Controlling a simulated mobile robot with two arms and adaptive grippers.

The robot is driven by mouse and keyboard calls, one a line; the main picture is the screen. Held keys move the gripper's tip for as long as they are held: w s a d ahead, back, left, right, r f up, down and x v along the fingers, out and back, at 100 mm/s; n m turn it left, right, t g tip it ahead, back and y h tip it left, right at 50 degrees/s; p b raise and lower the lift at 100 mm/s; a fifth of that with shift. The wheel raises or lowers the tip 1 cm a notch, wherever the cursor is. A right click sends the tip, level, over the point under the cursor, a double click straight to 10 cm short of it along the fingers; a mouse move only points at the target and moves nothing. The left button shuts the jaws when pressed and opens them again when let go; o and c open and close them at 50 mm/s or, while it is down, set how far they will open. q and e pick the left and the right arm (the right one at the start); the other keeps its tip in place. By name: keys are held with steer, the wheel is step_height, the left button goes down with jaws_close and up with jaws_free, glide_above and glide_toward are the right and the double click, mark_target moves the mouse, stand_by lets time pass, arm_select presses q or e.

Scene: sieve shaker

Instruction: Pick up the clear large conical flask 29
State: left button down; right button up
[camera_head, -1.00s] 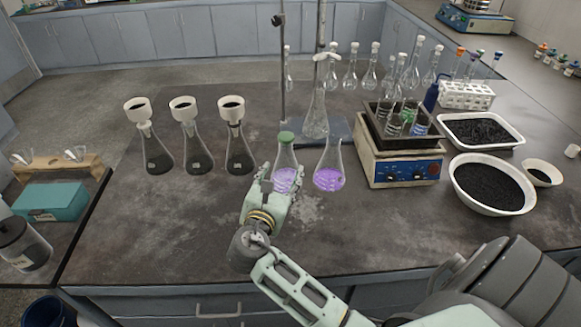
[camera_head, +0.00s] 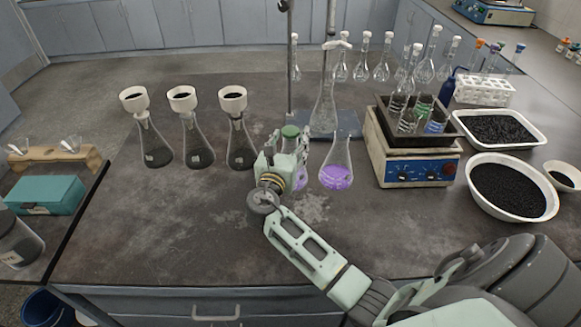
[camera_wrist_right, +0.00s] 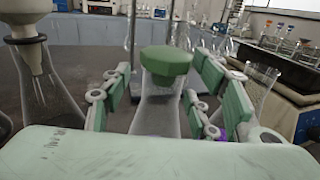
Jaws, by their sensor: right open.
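In the right wrist view the green stopper (camera_wrist_right: 165,62) and glass neck (camera_wrist_right: 157,105) sit between the spread fingers. Whether the fingers touch the glass I cannot tell. A second, unstoppered conical flask (camera_head: 338,165) with purple liquid stands just to the right. No number 29 is readable. My left gripper is not in view.
Several flasks with black-filled funnels, one (camera_head: 238,145) nearest, stand at left. A clear flask (camera_head: 324,105) is on a stand behind. A hotplate (camera_head: 415,165) with a bath is at right, near a white bowl (camera_head: 480,207). The front bench is clear.

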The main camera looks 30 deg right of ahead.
steer(key=c, duration=0.9)
jaws_close()
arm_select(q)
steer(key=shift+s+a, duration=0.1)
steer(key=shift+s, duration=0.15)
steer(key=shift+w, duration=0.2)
